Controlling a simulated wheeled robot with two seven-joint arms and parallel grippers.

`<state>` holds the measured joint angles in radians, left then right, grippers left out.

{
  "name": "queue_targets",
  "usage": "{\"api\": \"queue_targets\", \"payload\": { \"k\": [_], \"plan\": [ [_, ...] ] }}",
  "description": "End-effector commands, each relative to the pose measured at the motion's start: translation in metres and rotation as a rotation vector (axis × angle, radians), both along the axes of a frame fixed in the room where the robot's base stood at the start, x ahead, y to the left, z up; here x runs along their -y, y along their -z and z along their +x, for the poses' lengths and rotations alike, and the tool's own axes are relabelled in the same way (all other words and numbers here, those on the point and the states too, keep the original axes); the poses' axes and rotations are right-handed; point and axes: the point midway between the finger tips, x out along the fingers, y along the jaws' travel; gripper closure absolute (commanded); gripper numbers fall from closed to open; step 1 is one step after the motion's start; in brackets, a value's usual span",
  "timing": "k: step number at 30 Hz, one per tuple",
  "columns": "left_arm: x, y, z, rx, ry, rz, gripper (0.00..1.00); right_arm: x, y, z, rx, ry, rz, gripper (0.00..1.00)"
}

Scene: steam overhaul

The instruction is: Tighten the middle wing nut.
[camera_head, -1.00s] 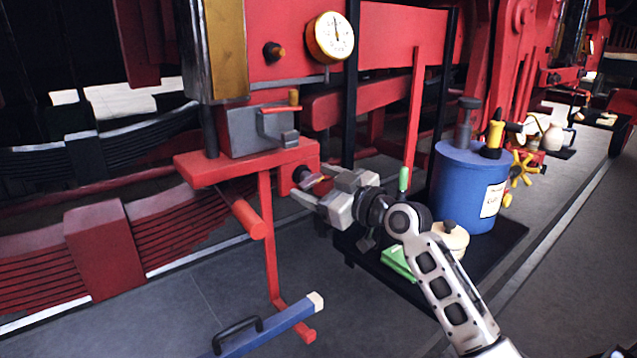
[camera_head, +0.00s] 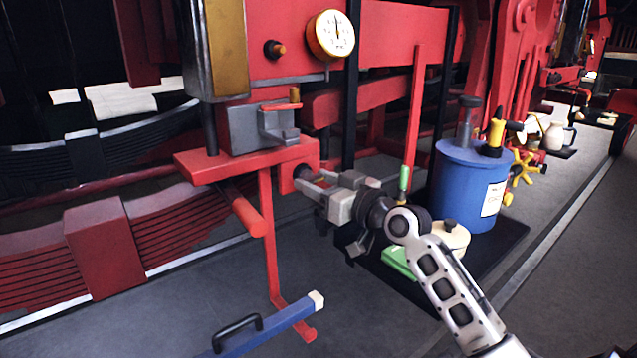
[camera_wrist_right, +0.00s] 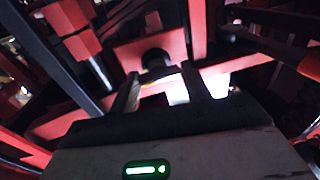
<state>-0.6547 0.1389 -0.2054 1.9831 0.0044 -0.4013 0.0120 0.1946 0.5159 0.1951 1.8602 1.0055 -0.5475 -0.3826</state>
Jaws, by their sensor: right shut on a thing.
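My right gripper (camera_head: 304,180) comes in from the right, its fingers at a dark round stud (camera_head: 301,171) on the side of a red block (camera_head: 308,153). It is shut on a small part there, which I take for the wing nut. That part is mostly hidden by the fingers, so its wings and turn angle cannot be made out. In the right wrist view the fingertips (camera_wrist_right: 160,74) stand apart, with the dark stud (camera_wrist_right: 155,58) straight ahead between them. No other wing nut can be told clearly. My left gripper is out of view.
A grey vise-like block (camera_head: 250,130) stands on the red bracket above. A pressure gauge (camera_head: 331,36) is higher up. A blue drum (camera_head: 462,190) and a green item (camera_head: 397,260) stand on a black tray behind my wrist. A blue bar (camera_head: 270,330) is in front below.

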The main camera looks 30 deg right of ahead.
Motion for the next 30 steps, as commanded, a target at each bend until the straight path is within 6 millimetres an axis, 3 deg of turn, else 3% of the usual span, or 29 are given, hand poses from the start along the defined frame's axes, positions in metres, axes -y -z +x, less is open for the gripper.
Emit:
{"api": "queue_targets", "payload": {
  "k": [1, 2, 3, 4, 13, 17, 30],
  "plan": [
    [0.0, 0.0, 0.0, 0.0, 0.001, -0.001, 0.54, 0.0, 0.0, 0.0, -0.001, 0.0, 0.003, 0.76],
    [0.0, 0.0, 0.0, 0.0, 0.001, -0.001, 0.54, 0.0, 0.0, 0.0, -0.001, 0.0, 0.003, 0.45],
    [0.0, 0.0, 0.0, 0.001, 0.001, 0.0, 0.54, 0.0, 0.0, 0.0, -0.001, 0.0, 0.003, 0.33],
    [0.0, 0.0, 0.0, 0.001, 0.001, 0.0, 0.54, 0.0, 0.0, 0.0, -0.001, 0.0, 0.003, 0.31],
    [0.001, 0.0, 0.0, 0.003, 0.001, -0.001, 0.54, 0.0, 0.001, -0.002, -0.001, 0.0, 0.0, 0.31],
    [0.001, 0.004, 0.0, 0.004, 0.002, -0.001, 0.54, 0.004, 0.003, -0.013, -0.002, 0.001, -0.002, 0.31],
    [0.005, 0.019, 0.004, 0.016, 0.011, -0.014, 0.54, 0.023, 0.01, -0.109, -0.005, -0.001, -0.005, 0.31]
  ]
}}
